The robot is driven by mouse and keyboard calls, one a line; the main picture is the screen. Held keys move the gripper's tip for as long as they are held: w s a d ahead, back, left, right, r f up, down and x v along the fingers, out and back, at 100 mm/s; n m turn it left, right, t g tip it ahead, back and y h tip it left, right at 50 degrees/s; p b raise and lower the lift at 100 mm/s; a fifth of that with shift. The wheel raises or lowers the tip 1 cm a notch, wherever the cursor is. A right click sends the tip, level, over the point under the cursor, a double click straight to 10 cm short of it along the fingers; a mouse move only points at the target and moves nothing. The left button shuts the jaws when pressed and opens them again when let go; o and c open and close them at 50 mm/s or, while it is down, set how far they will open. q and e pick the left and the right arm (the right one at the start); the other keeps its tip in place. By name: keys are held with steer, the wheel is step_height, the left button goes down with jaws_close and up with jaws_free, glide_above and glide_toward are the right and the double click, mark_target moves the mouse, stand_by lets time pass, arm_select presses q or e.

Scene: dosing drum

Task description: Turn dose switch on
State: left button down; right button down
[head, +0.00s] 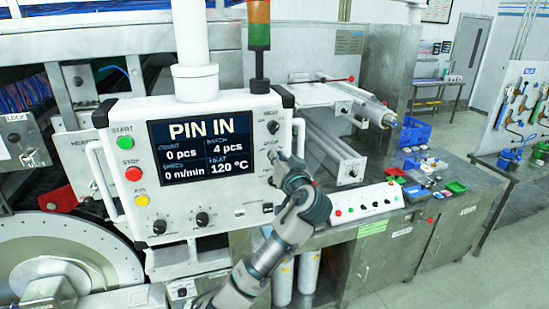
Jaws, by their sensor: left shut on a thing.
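The white control panel (130,183) hangs from a post in the left half of the head view. Its screen (202,146) reads PIN IN, 0 pcs, 4 pcs, 0 m/min and 120 °C. My left gripper (277,160) reaches up from below to the panel's right side, beside the screen. Its fingers are shut on a small control there, below the upper right knob (272,127). This appears to be the dose switch, mostly hidden by the fingers, so its position cannot be told. My right gripper is out of view.
Green start (125,143), red stop (133,173) and yellow (141,200) buttons line the panel's left side. Two black knobs (202,219) sit below the screen. A white button box (363,204) stands on the steel bench to the right. A large drum (65,262) is lower left.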

arm_select(q)
steer(key=shift+d+f+m, duration=0.2)
steer(key=shift+f+m, duration=0.15)
steer(key=shift+m, duration=0.55)
steer(key=shift+w, duration=0.1)
